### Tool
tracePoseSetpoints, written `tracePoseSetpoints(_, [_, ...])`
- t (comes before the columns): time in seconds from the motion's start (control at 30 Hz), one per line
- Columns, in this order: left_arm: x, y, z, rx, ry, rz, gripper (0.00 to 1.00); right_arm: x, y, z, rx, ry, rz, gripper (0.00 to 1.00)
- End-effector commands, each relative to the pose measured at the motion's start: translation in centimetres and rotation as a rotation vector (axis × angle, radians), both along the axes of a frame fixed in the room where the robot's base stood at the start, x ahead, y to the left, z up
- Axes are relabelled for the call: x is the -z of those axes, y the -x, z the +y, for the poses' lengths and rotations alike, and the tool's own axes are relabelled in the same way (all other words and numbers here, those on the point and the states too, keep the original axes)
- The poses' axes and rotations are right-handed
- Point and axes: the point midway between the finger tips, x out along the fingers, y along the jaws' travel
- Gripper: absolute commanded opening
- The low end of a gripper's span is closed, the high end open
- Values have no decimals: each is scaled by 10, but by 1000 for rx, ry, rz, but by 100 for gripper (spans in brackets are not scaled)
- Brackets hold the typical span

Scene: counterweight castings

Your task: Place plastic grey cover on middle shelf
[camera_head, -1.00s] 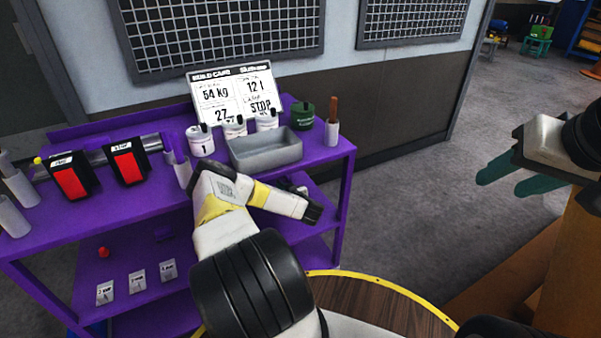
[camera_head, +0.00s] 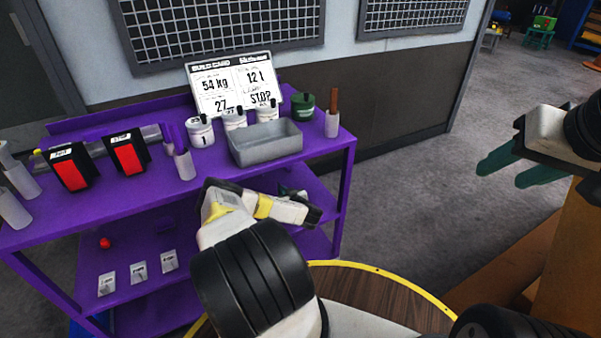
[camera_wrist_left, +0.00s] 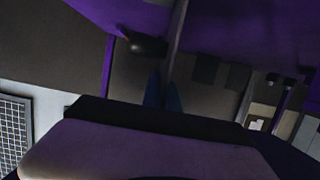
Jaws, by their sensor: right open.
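A grey open box-shaped piece (camera_head: 265,143), the only clearly grey cover-like thing I see, sits on the top shelf of the purple cart (camera_head: 340,160). My left gripper (camera_head: 312,215) is below and in front of it, beside the middle shelf (camera_head: 318,198), apart from the grey piece. Its fingers are mostly hidden in the head view. In the left wrist view two dark fingers (camera_wrist_left: 164,92) appear close together, too dark to tell what is between them. A small dark object (camera_wrist_left: 145,45) lies beyond them. My right gripper (camera_head: 505,168) is open and empty at the right.
The top shelf holds white numbered containers (camera_head: 200,132), a green tin (camera_head: 303,106), red-and-black boxes (camera_head: 128,153) and a sign board (camera_head: 232,83). Below are a red knob (camera_head: 105,243) and white cards (camera_head: 138,272). A round wooden table (camera_head: 375,292) stands in front.

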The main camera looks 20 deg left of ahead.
Motion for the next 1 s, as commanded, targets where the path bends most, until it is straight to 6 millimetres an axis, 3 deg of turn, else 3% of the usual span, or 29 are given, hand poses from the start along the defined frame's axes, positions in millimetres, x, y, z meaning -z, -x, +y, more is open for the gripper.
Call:
tracePoseSetpoints(0.73, [9,0,0,0,-1,0,0,0,0,0,0,0,0,48])
tracePoseSetpoints(0.9, [9,0,0,0,0,0,29,0,0,0,0,0,0,48])
tracePoseSetpoints(1.0, [9,0,0,0,0,0,29,0,0,0,0,0,0,48])
